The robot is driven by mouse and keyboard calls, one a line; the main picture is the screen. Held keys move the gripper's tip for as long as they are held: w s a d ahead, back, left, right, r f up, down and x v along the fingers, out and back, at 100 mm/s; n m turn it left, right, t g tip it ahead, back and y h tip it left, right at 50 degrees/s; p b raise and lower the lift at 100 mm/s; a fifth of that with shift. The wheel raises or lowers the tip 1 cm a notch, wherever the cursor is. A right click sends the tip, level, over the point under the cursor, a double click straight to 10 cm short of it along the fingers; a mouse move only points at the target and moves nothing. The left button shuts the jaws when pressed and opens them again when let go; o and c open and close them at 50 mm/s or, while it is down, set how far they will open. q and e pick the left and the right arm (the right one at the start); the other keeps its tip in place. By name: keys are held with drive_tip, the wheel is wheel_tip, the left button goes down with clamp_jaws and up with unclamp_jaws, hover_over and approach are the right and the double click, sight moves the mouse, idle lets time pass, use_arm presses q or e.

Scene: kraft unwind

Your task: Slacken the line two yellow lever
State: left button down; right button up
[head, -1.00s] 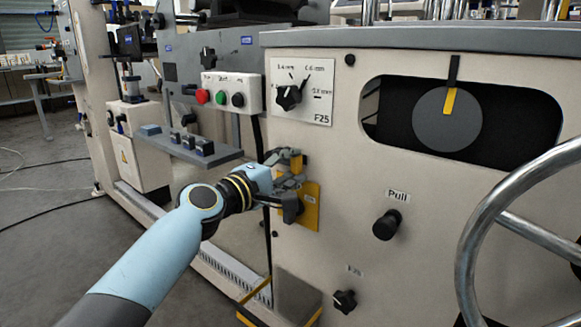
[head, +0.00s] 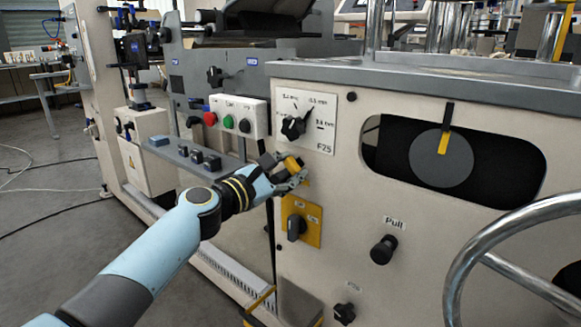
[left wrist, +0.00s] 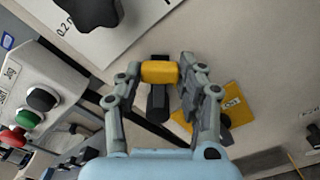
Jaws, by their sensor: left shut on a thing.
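The yellow lever (head: 291,163) sticks out from the cream machine panel, above a yellow switch plate. In the left wrist view it shows as a yellow grip (left wrist: 159,72) on a dark stem. My left gripper (head: 288,172) is shut on the lever. In the left wrist view the gripper's fingers (left wrist: 161,76) lie on both sides of the yellow grip. In the head view the fingers partly hide the lever. No label naming the line can be read. My right gripper is not in view.
The yellow plate (head: 314,228) with a dark rotary switch (head: 296,226) sits just below. A black dial (head: 293,127) is above, a button box (head: 236,117) to the left. The pull knob (head: 383,250) and chrome handwheel (head: 470,262) are to the right.

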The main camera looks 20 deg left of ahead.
use_arm(q)
drive_tip(key=shift+a+r+n, duration=0.25)
drive_tip(key=shift+r+n, duration=0.05)
drive_tip(key=shift+n, duration=0.2)
drive_tip(key=shift+w+a+r+n+p, duration=0.15)
drive_tip(key=shift+a+n+p, duration=0.25)
drive_tip(key=shift+n, duration=0.3)
drive_tip(key=shift+w+a+r+n+p, duration=0.2)
drive_tip(key=shift+n+p, duration=0.25)
drive_tip(key=shift+n, duration=0.25)
drive_tip(key=shift+a, duration=0.15)
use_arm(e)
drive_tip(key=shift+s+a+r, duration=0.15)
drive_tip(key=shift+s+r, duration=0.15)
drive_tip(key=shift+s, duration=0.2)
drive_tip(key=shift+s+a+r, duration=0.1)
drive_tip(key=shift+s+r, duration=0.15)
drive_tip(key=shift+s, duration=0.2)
use_arm(q)
drive_tip(key=shift+f+n, duration=0.1)
drive_tip(key=shift+n, duration=0.3)
drive_tip(key=c, duration=0.8)
unclamp_jaws()
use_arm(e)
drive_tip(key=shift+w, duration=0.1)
